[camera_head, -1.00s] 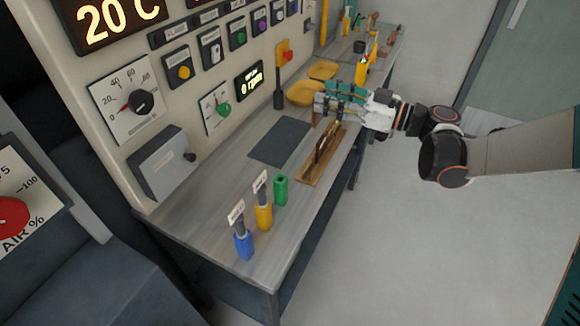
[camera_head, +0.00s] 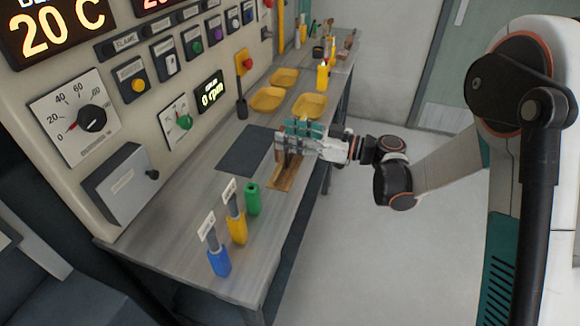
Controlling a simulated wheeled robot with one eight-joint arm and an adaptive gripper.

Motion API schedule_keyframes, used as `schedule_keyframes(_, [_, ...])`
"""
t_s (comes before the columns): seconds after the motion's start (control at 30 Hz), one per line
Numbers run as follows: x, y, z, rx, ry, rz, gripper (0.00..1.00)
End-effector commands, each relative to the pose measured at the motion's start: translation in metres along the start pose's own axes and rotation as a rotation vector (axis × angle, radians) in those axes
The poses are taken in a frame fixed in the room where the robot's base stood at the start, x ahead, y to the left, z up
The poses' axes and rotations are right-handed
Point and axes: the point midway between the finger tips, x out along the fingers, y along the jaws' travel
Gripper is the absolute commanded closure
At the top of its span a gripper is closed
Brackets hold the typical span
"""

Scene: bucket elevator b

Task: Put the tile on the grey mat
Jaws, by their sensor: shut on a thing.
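My gripper (camera_head: 283,147) is shut on a small brown piece (camera_head: 278,151), which I take to be the tile. Only a narrow edge of it shows at the fingertips; the rest is hidden by the fingers. The gripper is above the wooden rack (camera_head: 274,186), just right of the grey mat (camera_head: 243,152). The mat is dark, flat and bare, lying on the bench. The rack has a dark upright part, partly covered by the gripper. I cannot tell whether the tile touches the rack.
Blue (camera_head: 219,262), yellow (camera_head: 237,230) and green (camera_head: 253,199) holders stand at the near end of the bench (camera_head: 165,243). Yellow trays (camera_head: 268,99) lie beyond the mat. The control panel (camera_head: 147,125) rises along the left. Bench is clear between mat and holders.

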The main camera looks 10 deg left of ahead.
Motion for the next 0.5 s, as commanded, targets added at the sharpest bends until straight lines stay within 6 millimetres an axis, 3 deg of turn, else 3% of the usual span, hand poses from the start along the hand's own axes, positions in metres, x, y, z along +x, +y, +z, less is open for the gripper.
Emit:
schedule_keyframes(0.03, [0.0, 0.0, 0.016, 0.0, 0.0, 0.0, 0.8])
schedule_keyframes(0.13, [0.0, 0.0, 0.034, 0.0, 0.0, 0.0, 0.8])
schedule_keyframes(0.5, [0.0, 0.0, 0.064, 0.0, 0.0, 0.0, 0.8])
